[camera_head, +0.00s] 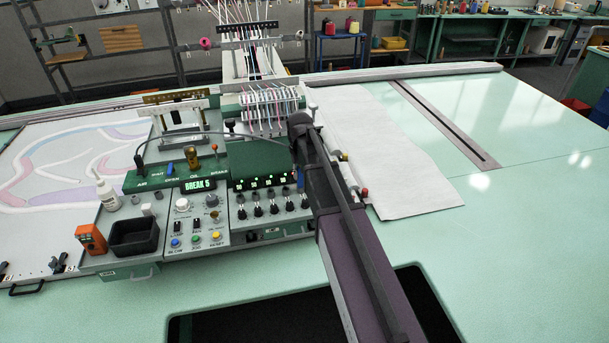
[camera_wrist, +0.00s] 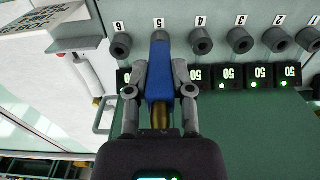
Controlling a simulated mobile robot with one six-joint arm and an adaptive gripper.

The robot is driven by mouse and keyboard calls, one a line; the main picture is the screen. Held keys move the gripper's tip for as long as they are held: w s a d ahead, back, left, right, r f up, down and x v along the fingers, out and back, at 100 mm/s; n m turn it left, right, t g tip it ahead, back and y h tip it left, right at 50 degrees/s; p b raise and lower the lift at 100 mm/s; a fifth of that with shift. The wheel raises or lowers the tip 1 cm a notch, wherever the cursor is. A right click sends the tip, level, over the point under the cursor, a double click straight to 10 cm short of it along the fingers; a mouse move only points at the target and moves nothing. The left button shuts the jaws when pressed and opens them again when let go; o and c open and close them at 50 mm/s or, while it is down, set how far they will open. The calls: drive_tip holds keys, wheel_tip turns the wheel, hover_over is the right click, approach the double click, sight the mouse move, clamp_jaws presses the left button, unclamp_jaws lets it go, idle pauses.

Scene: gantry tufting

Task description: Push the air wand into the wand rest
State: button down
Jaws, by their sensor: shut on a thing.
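In the wrist view, my gripper (camera_wrist: 160,76) is shut on the blue body of the air wand (camera_wrist: 160,88); a brass part shows at its near end. The wand lies in line with the tube labelled 5 in a row of numbered grey tubes (camera_wrist: 202,41) and covers most of it. I cannot tell whether the tip touches that tube. In the head view, my arm hides most of the gripper and the wand. A thin dark hose (camera_head: 215,134) arches from the AIR end of the console toward my gripper. I cannot make out the wand rest for certain.
The green console (camera_head: 150,180) carries a BREAK 5 display (camera_head: 199,185), knobs and buttons. A black bin (camera_head: 134,236), white bottle (camera_head: 106,192) and orange device (camera_head: 91,238) stand left of it. Pale cloth (camera_head: 390,155) lies right of my arm; the green tabletop (camera_head: 510,230) beyond is clear.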

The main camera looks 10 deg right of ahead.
drive_tip(key=shift+w+f+p, duration=0.2)
drive_tip(key=shift+p, duration=0.25)
drive_tip(key=shift+p, duration=1.35)
drive_tip(key=shift+c, duration=2.1)
unclamp_jaws()
drive_tip(key=shift+s+f, duration=0.1)
drive_tip(key=shift+f, duration=0.05)
